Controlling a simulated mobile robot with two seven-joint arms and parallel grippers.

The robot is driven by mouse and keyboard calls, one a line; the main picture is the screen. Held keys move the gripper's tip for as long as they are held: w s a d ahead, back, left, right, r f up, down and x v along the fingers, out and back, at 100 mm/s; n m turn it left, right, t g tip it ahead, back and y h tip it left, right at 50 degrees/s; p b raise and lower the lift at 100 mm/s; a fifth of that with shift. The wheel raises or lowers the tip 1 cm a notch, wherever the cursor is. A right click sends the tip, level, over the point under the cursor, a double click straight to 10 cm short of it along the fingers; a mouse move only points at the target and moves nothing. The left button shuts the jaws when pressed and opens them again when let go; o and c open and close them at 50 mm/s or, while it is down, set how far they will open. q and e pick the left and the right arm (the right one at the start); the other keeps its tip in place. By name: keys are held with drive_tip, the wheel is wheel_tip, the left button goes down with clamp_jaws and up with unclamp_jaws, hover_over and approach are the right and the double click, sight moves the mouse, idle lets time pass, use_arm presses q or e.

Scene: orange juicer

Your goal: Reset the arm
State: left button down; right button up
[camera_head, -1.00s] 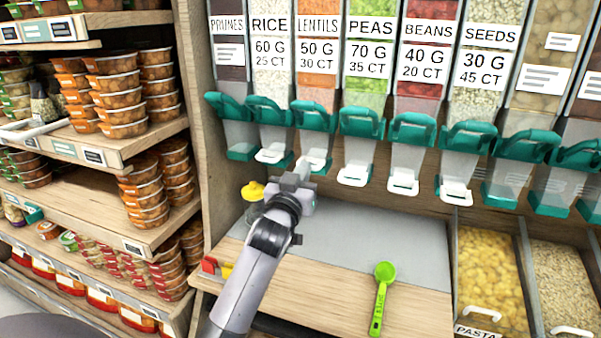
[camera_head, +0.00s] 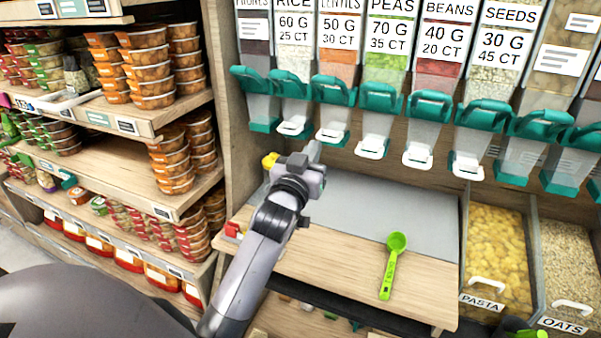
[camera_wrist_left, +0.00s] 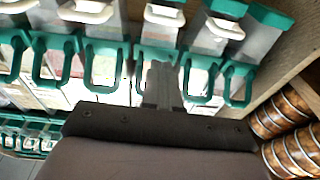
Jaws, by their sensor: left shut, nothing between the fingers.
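My left gripper (camera_head: 312,154) reaches in from the lower left in the head view, over the back left of the counter, below the lentils dispenser (camera_head: 333,110). Its fingers are together with nothing between them. In the left wrist view the closed fingers (camera_wrist_left: 162,85) point toward the row of green-handled dispensers. I cannot tell whether they touch one. My right gripper is in neither view.
A green scoop (camera_head: 392,262) lies on the wooden counter (camera_head: 330,272). Pasta (camera_head: 497,245) and oats (camera_head: 570,262) bins stand at right. Shelves of packed tubs (camera_head: 150,72) stand at left.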

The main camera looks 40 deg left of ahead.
use_arm(q)
drive_tip(key=r+v, duration=0.1)
drive_tip(key=v, duration=0.5)
drive_tip(key=shift+f+b, duration=0.3)
drive_tip(key=shift+f, duration=0.15)
drive_tip(key=s+d+f+m+g+h, duration=0.2)
drive_tip(key=s+d+f, duration=0.1)
drive_tip(key=f, duration=0.5)
drive_tip(key=s+d+f+m+g+h, duration=0.1)
drive_tip(key=s+d+f+g+h, duration=0.15)
drive_tip(key=f, duration=0.45)
drive_tip(key=s+d+f+m+g+h, duration=0.1)
drive_tip(key=s+d+f+g, duration=0.1)
drive_tip(key=s+f, duration=0.5)
drive_tip(key=s+d+f+m+g+h+p, duration=0.1)
drive_tip(key=s+d+f+g+h, duration=0.1)
drive_tip(key=s+d+f, duration=0.3)
drive_tip(key=s+f, duration=0.3)
drive_tip(key=shift+s, duration=0.25)
